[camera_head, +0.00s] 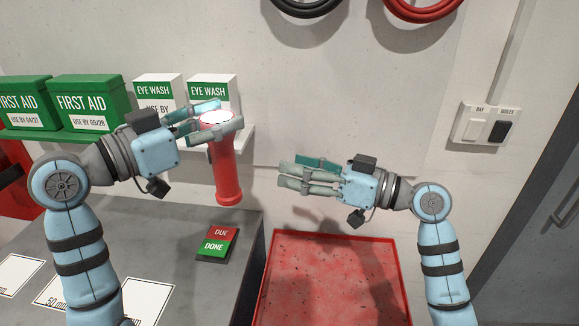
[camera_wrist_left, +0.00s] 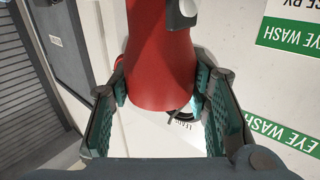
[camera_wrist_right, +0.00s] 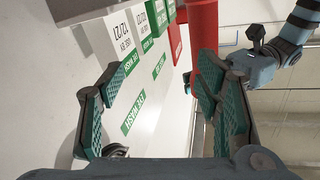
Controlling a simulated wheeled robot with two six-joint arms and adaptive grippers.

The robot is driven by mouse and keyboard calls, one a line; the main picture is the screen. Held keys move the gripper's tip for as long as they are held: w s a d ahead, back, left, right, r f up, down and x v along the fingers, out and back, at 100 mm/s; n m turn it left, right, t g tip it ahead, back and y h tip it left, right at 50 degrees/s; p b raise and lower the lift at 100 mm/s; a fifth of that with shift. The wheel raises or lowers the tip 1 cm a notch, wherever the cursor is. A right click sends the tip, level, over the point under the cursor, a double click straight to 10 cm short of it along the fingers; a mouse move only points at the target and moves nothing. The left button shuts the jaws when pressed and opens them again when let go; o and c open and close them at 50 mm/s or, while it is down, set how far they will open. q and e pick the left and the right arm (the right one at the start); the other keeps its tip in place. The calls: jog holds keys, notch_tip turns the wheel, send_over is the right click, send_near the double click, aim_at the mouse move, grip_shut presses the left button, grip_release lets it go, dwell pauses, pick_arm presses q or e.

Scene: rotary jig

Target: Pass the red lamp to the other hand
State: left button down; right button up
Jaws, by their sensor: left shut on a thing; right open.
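The red lamp (camera_head: 228,170) hangs upright in the air, its wide pale-lit head at the top and its handle pointing down. My left gripper (camera_head: 222,116) is shut on the lamp near its head. In the left wrist view the red lamp (camera_wrist_left: 160,60) sits between the finger pads. My right gripper (camera_head: 288,174) is open and empty, to the right of the lamp and apart from it, with its fingers pointing left at it. In the right wrist view part of the red lamp (camera_wrist_right: 204,25) shows beyond the right-hand finger.
Green first aid boxes (camera_head: 92,101) and eye wash boxes (camera_head: 157,88) stand on a wall shelf behind. A red tray (camera_head: 330,280) lies below my right gripper. A red and green due/done block (camera_head: 217,245) sits on the grey bench (camera_head: 180,235) with white cards (camera_head: 145,300).

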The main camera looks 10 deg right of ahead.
aim_at(234, 159)
jog(key=s+a+r+n+g, duration=0.2)
jog(key=s+a+r+n, duration=0.1)
jog(key=s+a+n, duration=0.1)
pick_arm(q)
jog(key=shift+a, duration=0.1)
pick_arm(e)
jog(key=shift+y, duration=0.4)
jog(key=x, duration=1.1)
jog(key=shift+d, duration=0.15)
pick_arm(q)
jog(key=shift+d, duration=0.2)
pick_arm(e)
jog(key=c, duration=0.3)
pick_arm(q)
jog(key=shift+a, duration=0.1)
pick_arm(e)
jog(key=c, duration=1)
pick_arm(q)
jog(key=c, duration=0.8)
grip_release()
pick_arm(e)
jog(key=shift+c, duration=0.4)
